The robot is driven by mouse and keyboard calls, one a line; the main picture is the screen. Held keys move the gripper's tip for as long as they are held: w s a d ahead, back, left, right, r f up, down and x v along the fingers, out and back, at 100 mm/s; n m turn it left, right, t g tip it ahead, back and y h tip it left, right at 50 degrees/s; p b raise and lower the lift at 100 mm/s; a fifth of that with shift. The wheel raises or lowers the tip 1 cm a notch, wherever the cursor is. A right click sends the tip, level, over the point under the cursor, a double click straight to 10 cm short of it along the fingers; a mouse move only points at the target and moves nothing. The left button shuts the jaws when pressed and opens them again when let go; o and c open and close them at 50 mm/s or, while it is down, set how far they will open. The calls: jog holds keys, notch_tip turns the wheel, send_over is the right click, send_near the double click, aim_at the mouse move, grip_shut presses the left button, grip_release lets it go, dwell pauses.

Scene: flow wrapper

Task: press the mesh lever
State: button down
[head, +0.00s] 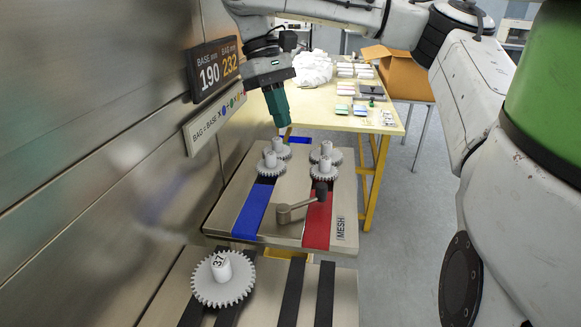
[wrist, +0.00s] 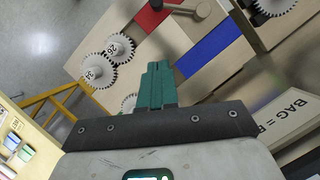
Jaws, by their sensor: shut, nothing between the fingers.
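The mesh lever (head: 296,208) is a grey-brown arm with a dark knob (head: 321,188), at the front of the gear plate (head: 237,185) between a blue strip and a red strip. A MESH label (head: 340,228) is on the plate to its right. The lever also shows at the top of the wrist view (wrist: 180,8). My gripper (head: 281,124) has green fingers, shut and empty, pointing down over the plate's far end. It is behind and above the lever, apart from it. In the wrist view its fingertips (wrist: 157,66) are together.
Gear pairs stand on the plate at left (head: 269,167) and right (head: 324,171), between gripper and lever. A gear marked 37 (head: 222,280) sits on a nearer plate. A metal wall with a sign (head: 215,69) bounds the left. A yellow table (head: 340,112) stands behind.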

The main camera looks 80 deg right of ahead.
jog(key=b+x, duration=0.2)
jog(key=x, duration=0.8)
jog(key=shift+s+f, duration=0.1)
jog(key=shift+s+a, duration=0.3)
jog(key=shift+s, duration=0.2)
jog(key=shift+s+a, duration=0.3)
jog(key=shift+s, duration=0.25)
jog(key=shift+s+a, duration=0.4)
jog(key=shift+s, duration=0.25)
